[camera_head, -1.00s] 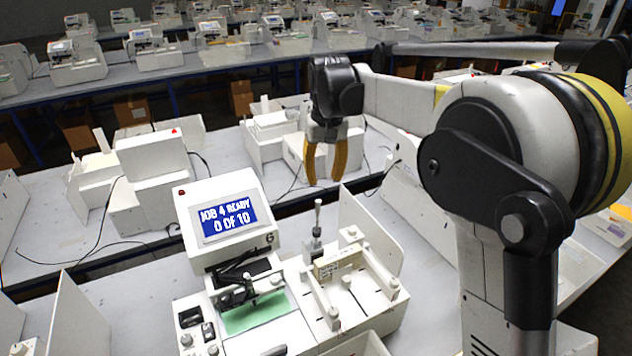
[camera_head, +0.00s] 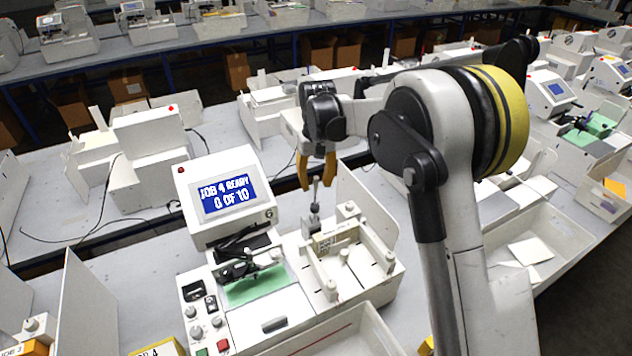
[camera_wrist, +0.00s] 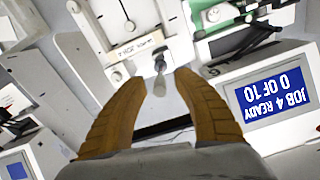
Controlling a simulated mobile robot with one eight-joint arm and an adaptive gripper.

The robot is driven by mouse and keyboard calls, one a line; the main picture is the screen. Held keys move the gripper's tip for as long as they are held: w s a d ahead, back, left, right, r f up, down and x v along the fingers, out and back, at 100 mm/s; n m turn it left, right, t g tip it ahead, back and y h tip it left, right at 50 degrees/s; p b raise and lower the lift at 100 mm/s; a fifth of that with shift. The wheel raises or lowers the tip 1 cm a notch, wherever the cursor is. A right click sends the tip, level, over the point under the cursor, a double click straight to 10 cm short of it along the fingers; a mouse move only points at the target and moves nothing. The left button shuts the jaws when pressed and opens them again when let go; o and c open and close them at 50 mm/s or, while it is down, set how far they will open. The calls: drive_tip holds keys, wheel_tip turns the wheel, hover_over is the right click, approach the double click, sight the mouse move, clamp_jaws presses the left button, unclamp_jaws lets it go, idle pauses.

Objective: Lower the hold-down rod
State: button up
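The pen plotter (camera_head: 265,322) stands on the near bench. Its blue screen (camera_head: 222,198) reads "JOB 4 READY, 0 OF 10". An upright metal rod with a rounded grey tip (camera_head: 314,212) rises behind the white bed to the right of the screen; I take it as the hold-down rod. My gripper (camera_head: 316,172) is open, pointing down, with orange fingers. In the wrist view the grey rod tip (camera_wrist: 160,82) lies between the open fingertips (camera_wrist: 162,76). I see no contact; the exact height gap cannot be told.
A labelled block (camera_head: 335,238) sits on the bed just in front of the rod. A white upright panel (camera_head: 366,215) stands to the right. Green paper (camera_head: 258,284) lies under the pen carriage at left. Another machine (camera_head: 145,150) stands on the bench behind.

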clamp_jaws()
idle(0.3)
drive_tip(key=s+d+f+t+y+b, duration=0.5)
drive_tip(key=s+f+t+b, duration=0.4)
drive_tip(key=b, duration=1.1)
drive_tip(key=s+t, duration=0.2)
drive_tip(key=s, duration=0.1)
drive_tip(key=shift+s+f+t, duration=0.15)
drive_tip(key=shift+f+t, duration=0.15)
drive_tip(key=shift+f, duration=0.1)
